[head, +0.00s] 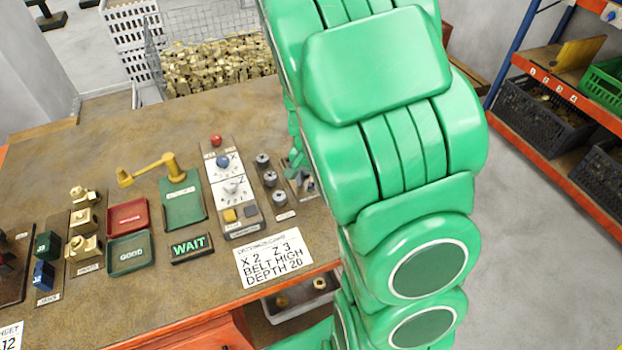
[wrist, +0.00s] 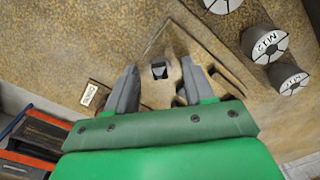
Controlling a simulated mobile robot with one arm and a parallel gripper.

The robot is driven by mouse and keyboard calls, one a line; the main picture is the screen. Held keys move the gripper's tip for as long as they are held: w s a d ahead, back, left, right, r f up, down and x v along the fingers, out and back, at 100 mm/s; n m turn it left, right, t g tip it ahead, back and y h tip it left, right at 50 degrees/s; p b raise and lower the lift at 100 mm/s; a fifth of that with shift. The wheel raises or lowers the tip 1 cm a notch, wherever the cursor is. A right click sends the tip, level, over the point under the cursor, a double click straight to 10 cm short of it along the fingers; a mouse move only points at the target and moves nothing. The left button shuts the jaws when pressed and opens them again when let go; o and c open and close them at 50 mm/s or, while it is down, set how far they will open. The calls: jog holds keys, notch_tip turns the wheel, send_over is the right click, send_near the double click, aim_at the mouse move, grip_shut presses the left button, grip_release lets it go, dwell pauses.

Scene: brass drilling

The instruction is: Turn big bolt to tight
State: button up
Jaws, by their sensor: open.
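My gripper (wrist: 158,70) is open in the wrist view, its two grey fingers spread on either side of a small brass-coloured piece (wrist: 161,88) with a dark square on it. Whether the fingers touch it I cannot tell. The piece is over a flat plate on the bench, and my fingers hide part of it. In the head view the gripper is mostly hidden by my green arm, near a small plate (head: 304,184) with grey parts. I cannot tell for certain which thing is the big bolt.
A control panel (head: 232,205), a lit WAIT sign (head: 190,246) and a brass crank (head: 150,170) are further left. A settings card (head: 270,256) lies in front.

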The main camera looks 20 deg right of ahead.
jog(key=shift+c, duration=0.3)
grip_shut()
jog(key=shift+m, duration=1.4)
jog(key=shift+o, duration=0.3)
grip_release()
jog(key=shift+r, duration=0.1)
notch_tip(320, 180, up, 7)
jog(key=shift+r, duration=0.35)
